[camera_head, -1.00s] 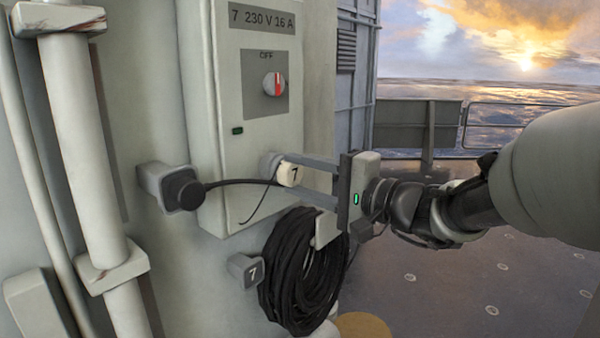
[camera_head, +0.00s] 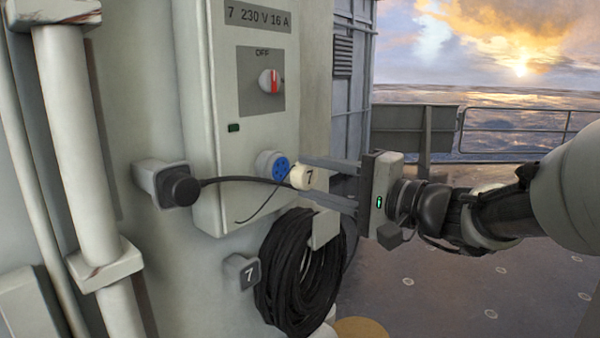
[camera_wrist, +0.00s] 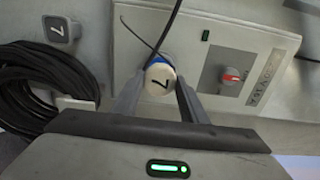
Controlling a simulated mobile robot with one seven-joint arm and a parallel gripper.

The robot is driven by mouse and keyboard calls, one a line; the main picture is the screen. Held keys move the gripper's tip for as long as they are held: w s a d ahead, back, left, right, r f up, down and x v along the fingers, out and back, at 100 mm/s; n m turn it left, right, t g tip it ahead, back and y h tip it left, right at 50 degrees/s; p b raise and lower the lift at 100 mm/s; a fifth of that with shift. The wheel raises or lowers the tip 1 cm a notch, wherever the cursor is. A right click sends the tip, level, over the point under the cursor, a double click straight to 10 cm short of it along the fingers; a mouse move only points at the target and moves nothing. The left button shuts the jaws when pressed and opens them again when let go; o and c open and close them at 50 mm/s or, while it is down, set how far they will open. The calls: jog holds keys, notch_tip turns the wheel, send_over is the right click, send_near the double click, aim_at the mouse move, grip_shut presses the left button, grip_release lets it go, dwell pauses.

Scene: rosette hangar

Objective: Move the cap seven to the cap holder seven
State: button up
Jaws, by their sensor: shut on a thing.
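Cap seven (camera_head: 301,177) is a cream round cap marked 7. It also shows in the wrist view (camera_wrist: 160,79). My gripper (camera_head: 308,178) is shut on it, with one finger on each side. The cap is held just off the blue socket (camera_head: 274,165) on the front of the grey box, whose blue face is partly uncovered. Cap holder seven (camera_head: 242,271) is a small grey block marked 7 on the wall, below and left of the cap. It is at the upper left of the wrist view (camera_wrist: 60,30).
A black cable coil (camera_head: 297,262) hangs on a bracket right of the holder. A black plug (camera_head: 181,187) sits in a wall holder at left, its cable passing across near the socket. The switch (camera_head: 269,81) reads OFF. White pipes (camera_head: 80,140) run at left.

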jog(key=shift+b+v, duration=0.3)
jog(key=shift+v, duration=0.6)
jog(key=shift+f, duration=0.1)
